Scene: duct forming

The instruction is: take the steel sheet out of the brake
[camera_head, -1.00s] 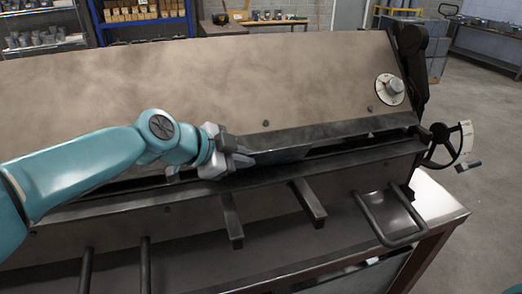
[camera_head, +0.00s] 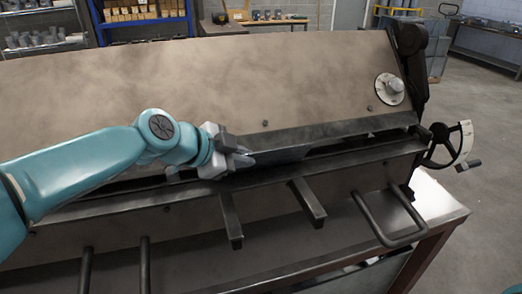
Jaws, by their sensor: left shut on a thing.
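The brake (camera_head: 200,80) is a wide machine with a tan upper face and a dark slot running across its front. The steel sheet (camera_head: 283,155) shows as a dark grey piece in the slot, just right of my left gripper. My left gripper (camera_head: 243,160) reaches in from the left and is shut on the near left end of the sheet. Its fingers hide that end. How far the sheet extends into the slot is hidden. My right gripper is not in view.
Two bar arms (camera_head: 307,203) and a U-shaped handle (camera_head: 388,220) stick out below the slot. Open floor lies to the right.

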